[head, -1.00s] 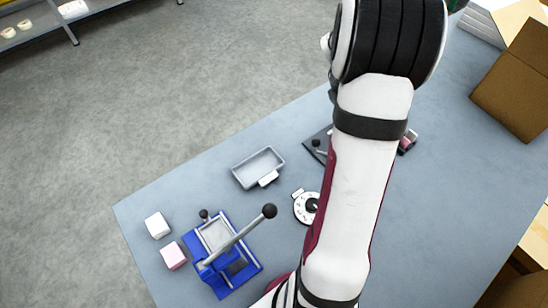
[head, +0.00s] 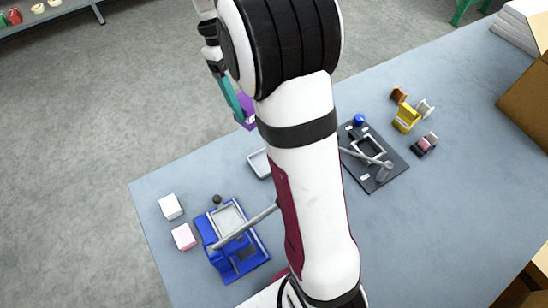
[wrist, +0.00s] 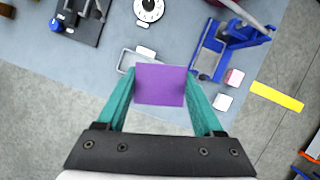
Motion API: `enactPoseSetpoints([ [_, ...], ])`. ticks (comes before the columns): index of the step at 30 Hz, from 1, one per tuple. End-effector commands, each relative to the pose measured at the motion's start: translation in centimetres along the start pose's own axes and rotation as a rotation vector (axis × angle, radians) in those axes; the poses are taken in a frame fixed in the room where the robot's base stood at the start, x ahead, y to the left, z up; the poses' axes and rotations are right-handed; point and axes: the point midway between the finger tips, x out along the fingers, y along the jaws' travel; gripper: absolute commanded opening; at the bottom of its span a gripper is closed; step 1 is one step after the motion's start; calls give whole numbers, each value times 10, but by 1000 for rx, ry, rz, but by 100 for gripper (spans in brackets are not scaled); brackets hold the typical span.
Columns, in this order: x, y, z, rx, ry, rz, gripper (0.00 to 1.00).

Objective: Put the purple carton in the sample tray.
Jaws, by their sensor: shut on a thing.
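The purple carton (wrist: 160,85) is clamped between the two teal fingers of my gripper (wrist: 161,78) in the wrist view. In the head view the carton (head: 246,112) shows partly beside the teal finger of my gripper (head: 236,104), with my arm hiding the rest. The grey sample tray (head: 256,164) lies on the table, its right part hidden behind my arm. In the wrist view the tray (wrist: 126,56) is beyond the carton, which covers part of it. The carton is held above the table, apart from the tray.
A blue press (head: 236,268) with a lever stands left of my arm, with a white box (head: 171,206) and a pink box (head: 184,237) beside it. A black fixture (head: 385,178) and a yellow item (head: 406,117) are at right. A round dial (wrist: 148,8) lies near the tray.

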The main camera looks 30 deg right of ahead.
Motion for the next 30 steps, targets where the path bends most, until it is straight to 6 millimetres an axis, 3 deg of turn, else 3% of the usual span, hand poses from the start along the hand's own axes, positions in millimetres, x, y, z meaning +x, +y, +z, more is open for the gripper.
enactPoseSetpoints([
  [4,1,-10,4,-12,-4,7,9],
  [14,34,28,22,-249,-3,113,9],
  [24,99,87,56,-761,-18,309,9],
  [30,134,97,70,-1075,-16,427,9],
])
